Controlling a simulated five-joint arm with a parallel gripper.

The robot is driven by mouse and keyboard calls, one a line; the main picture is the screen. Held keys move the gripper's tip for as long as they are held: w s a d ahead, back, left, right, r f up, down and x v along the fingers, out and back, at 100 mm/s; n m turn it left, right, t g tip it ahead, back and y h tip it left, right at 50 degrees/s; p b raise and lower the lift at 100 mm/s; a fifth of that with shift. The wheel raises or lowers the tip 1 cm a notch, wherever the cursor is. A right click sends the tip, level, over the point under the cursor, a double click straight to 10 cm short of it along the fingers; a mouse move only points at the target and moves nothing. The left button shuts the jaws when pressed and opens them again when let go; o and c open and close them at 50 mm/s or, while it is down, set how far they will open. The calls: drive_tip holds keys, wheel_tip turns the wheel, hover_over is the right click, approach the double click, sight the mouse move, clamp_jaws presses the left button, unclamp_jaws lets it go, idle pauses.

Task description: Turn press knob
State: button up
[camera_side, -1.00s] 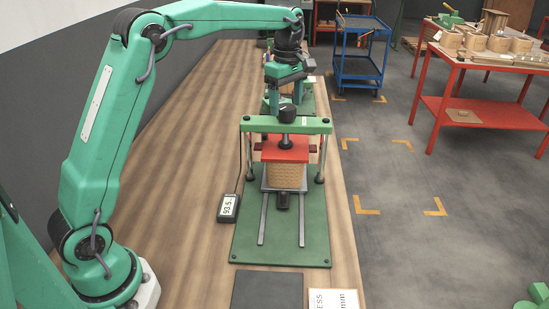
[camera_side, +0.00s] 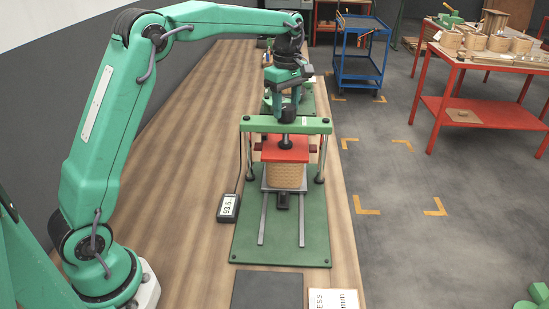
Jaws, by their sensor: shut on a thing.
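The press (camera_side: 257,122) stands on a green base plate (camera_side: 283,250) on the wooden bench, with a green crossbar on two posts. Its black knob (camera_side: 285,116) sits on top of the crossbar's middle. My gripper (camera_side: 286,108) points down from above and is shut on the knob, hiding most of it. A small gauge (camera_side: 228,207) left of the press reads about 93.5.
A dark mat (camera_side: 267,290) and a white card (camera_side: 332,299) lie at the bench's front. Another green fixture (camera_side: 306,102) stands behind the press. A blue cart (camera_side: 360,60) and a red table (camera_side: 490,105) stand on the floor at right.

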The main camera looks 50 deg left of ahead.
sight(286, 107)
drive_tip(key=shift+m, duration=0.8)
drive_tip(key=o, duration=1)
drive_tip(key=shift+r, duration=0.1)
drive_tip(key=shift+r, duration=3.8)
drive_tip(key=shift+s+r, duration=0.1)
